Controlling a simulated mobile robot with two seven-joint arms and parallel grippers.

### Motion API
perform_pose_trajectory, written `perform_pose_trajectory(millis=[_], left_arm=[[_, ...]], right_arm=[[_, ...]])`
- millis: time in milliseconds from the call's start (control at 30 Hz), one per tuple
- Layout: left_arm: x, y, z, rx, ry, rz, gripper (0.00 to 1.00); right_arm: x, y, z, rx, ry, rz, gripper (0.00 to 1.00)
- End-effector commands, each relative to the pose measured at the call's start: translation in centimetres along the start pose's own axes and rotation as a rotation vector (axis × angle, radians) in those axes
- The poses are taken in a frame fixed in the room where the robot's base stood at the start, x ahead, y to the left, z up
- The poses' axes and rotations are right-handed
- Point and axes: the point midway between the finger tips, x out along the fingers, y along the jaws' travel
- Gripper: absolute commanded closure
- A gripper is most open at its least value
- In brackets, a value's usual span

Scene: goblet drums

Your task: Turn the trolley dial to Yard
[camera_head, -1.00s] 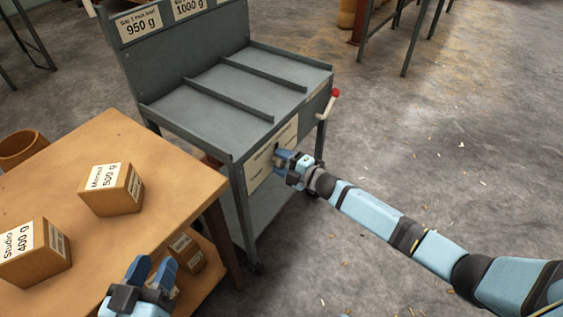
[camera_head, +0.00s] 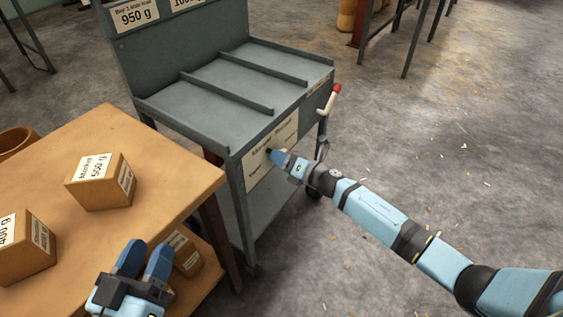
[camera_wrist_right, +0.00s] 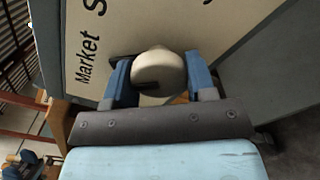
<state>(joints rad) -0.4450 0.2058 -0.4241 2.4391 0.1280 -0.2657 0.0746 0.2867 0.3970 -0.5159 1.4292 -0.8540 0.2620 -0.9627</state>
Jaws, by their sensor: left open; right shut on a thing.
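The trolley dial (camera_wrist_right: 160,75) is a pale round knob with a dark pointer bar, on a cream label plate (camera_head: 268,160) on the front of the grey trolley (camera_head: 215,90). In the right wrist view the word "Market" shows on the plate, with part of another word beside it. My right gripper (camera_head: 273,155) is shut on the dial, its blue fingers (camera_wrist_right: 158,80) on either side of the knob. The dark bar points left, toward the lettering. "Yard" cannot be read in either view. My left gripper (camera_head: 146,258) is open and empty over the table's front edge.
A wooden table (camera_head: 150,160) at left carries a "Market" weight box (camera_head: 100,182) and a 400 g box (camera_head: 25,245). Another box (camera_head: 184,252) sits below. A red-tipped lever (camera_head: 328,100) projects from the trolley.

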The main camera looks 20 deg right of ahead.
Motion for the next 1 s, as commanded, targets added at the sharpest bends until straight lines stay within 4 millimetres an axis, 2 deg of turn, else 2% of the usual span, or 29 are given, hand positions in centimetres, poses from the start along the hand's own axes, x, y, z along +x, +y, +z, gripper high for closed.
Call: perform_pose_trajectory(millis=[33,300,700,800,1000], left_arm=[[-0.1,-0.2,0.8,0.0,-0.014,0.001,0.56],[-0.2,-0.6,3.5,-0.003,-0.103,0.006,0.56],[-0.6,-1.1,7.0,-0.007,-0.225,0.02,0.56],[-0.6,-1.1,7.6,-0.006,-0.244,0.023,0.56],[-0.3,-1.5,7.3,0.036,-0.219,0.026,0.56]], right_arm=[[0.0,-0.3,-0.2,-0.043,0.0,0.001,0.73],[0.0,-0.5,-0.2,-0.301,0.0,0.0,0.73],[0.0,-0.5,-0.1,-0.647,0.0,0.0,0.73],[0.0,-0.5,0.0,-0.712,0.0,0.0,0.73],[0.0,-0.5,0.1,-0.807,0.0,0.0,0.73]])
